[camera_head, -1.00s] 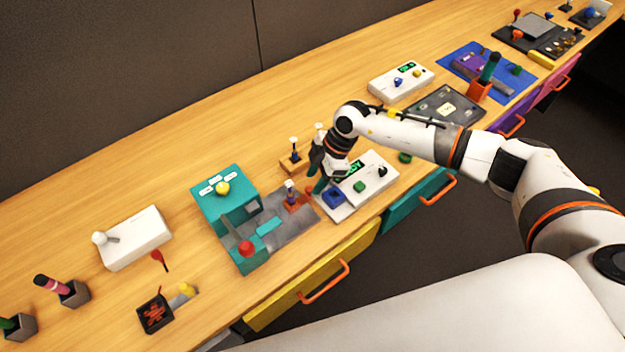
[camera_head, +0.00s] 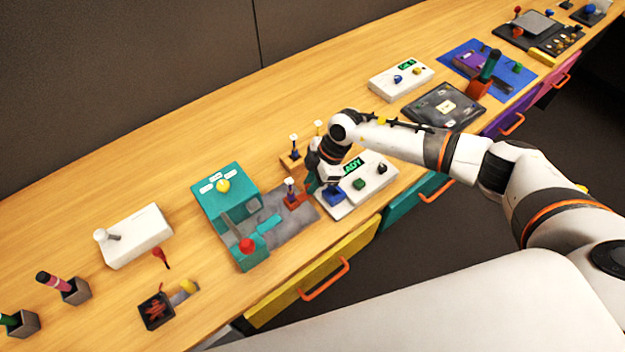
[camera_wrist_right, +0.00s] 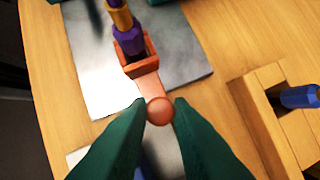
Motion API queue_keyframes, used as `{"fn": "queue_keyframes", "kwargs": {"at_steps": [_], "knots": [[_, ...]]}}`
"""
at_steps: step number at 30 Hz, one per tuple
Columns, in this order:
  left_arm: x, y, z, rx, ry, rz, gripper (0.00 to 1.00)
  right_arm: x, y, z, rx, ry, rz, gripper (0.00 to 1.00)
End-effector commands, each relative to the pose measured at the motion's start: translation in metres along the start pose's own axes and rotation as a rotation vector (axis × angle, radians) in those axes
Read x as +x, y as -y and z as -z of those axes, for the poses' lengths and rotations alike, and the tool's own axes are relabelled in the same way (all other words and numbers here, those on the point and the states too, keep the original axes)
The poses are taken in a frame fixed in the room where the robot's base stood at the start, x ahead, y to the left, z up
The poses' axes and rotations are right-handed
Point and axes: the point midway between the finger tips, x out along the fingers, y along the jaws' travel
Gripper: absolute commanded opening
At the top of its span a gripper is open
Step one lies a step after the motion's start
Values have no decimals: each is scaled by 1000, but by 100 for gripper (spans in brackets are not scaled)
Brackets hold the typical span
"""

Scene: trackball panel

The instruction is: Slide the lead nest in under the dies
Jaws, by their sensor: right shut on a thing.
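The lead nest (camera_head: 294,201) is a small orange block with a flat handle ending in a round orange knob (camera_wrist_right: 159,110). The dies inside the press are not clearly visible. My left gripper is out of view.
A white panel (camera_head: 378,186) with blue, green and black controls lies just right of the nest. A wooden rack (camera_head: 291,163) with upright pieces stands behind it. A red ball knob (camera_head: 246,246) is on the press's front.

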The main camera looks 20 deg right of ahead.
Motion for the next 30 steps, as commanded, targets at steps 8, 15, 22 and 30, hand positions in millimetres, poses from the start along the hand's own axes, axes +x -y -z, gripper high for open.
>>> {"fn": "queue_keyframes", "kwargs": {"at_steps": [8,15,22,30], "knots": [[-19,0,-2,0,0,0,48,7,-12,-28,-2,0,-4,0],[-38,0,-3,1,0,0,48,23,-28,-64,-2,1,-4,0],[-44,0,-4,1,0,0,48,32,-36,-80,-1,0,-3,0],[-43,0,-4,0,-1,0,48,34,-38,-82,-2,3,-3,0]]}}
